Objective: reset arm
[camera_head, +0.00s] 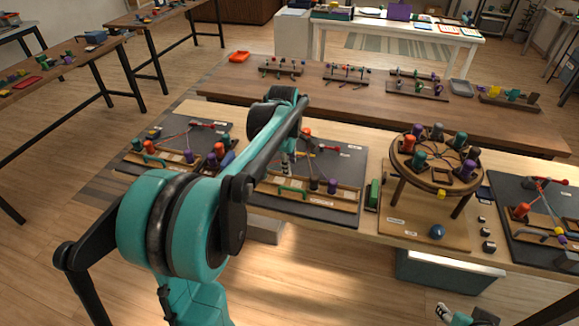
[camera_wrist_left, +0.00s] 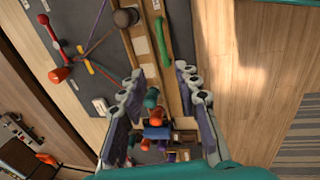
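My left arm rises across the middle of the head view, and its gripper (camera_head: 288,163) shows partly behind the arm link, over the middle braiding board (camera_head: 340,180). In the left wrist view its fingers (camera_wrist_left: 161,78) are spread apart with nothing gripped. An orange-red spool (camera_wrist_left: 152,97) and other coloured spools show beyond and between the fingers, apart from them as far as I can see. A part of what looks like my right gripper (camera_head: 445,313) shows at the bottom right of the head view; its fingers are mostly out of frame.
A round braiding stand (camera_head: 437,172) with several spools stands right of the middle board. Other boards lie left (camera_head: 165,160) and right (camera_head: 520,190). A second table (camera_head: 340,100) stands behind.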

